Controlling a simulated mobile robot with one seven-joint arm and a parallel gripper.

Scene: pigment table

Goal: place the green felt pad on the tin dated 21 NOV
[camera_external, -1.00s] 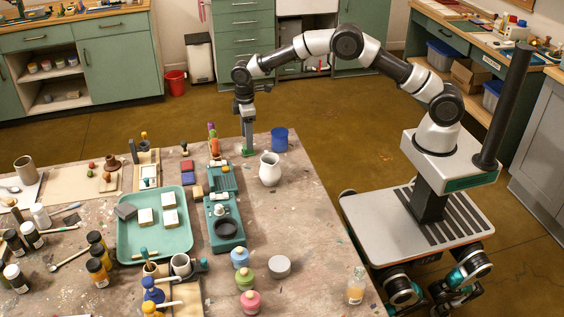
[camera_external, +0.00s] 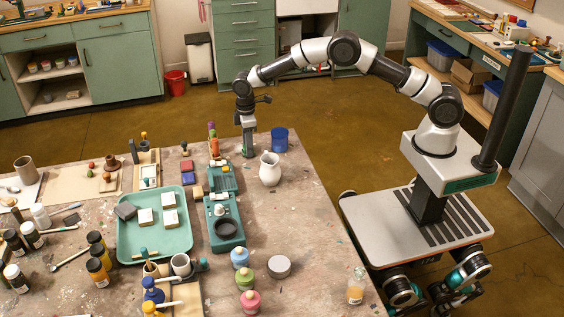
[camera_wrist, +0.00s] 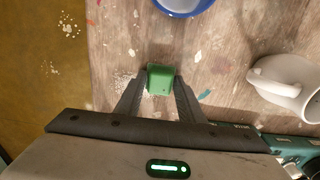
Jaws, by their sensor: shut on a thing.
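The green felt pad (camera_wrist: 161,80) looks like a small green block in the wrist view, between the two fingertips of my gripper (camera_wrist: 160,92). My gripper is shut on it. In the external view my gripper (camera_external: 248,154) points straight down at the far edge of the table, left of the blue cup and white jug; the pad is mostly hidden by the fingers there. I cannot read a 21 NOV date on anything.
The blue cup (camera_external: 280,139) and white jug (camera_external: 269,169) stand close right of my gripper. A teal tool stand (camera_external: 227,232) and a green tray (camera_external: 178,246) lie nearer the camera. The table's right side is mostly clear.

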